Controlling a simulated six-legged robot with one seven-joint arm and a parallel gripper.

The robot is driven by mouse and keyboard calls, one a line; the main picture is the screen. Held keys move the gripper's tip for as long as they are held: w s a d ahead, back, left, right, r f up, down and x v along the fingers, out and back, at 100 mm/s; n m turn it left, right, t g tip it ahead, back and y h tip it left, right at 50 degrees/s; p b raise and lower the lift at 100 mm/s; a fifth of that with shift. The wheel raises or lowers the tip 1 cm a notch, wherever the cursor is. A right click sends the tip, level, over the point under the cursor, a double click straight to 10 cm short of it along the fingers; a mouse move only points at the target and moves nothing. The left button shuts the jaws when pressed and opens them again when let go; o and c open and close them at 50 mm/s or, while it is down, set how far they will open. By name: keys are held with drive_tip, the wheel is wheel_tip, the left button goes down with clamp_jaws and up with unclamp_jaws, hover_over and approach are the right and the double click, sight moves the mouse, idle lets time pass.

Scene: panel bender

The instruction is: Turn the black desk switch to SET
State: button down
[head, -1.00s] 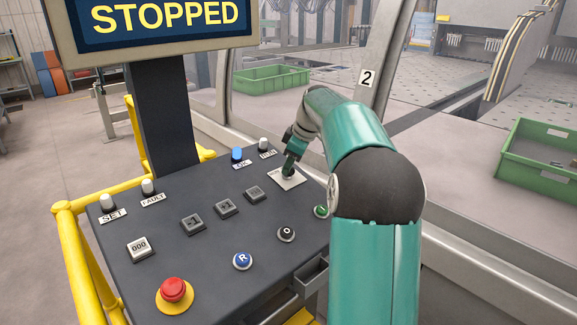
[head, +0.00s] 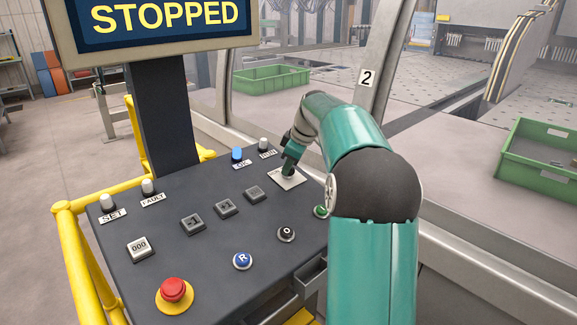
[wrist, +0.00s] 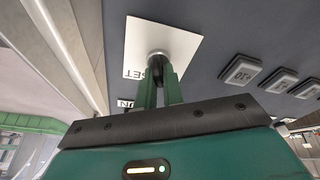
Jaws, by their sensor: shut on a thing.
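The black desk switch (wrist: 156,66) sits on a white label plate (wrist: 137,38) on the dark desk panel. In the head view my gripper (head: 290,168) reaches down to the white plate (head: 289,181) at the desk's far right corner. The knob is mostly hidden there, and I cannot tell exactly which mark it points at.
The desk (head: 185,265) carries several buttons, a red emergency stop (head: 173,290), a blue OK lamp (head: 237,154) and a white SET lamp (head: 108,202). A screen (head: 160,20) reads STOPPED. A yellow rail (head: 82,255) borders the left side.

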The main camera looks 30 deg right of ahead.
drive_tip(key=m+h, duration=0.1)
drive_tip(key=m, duration=0.5)
drive_tip(key=m+h, duration=0.1)
drive_tip(key=m, duration=0.4)
drive_tip(key=shift+d+m, duration=0.15)
drive_tip(key=shift+m, duration=0.25)
idle(0.4)
drive_tip(key=c, duration=1.5)
unclamp_jaws()
drive_tip(key=v, duration=1.3)
drive_tip(key=shift+s+r, duration=0.25)
drive_tip(key=shift+r, duration=0.05)
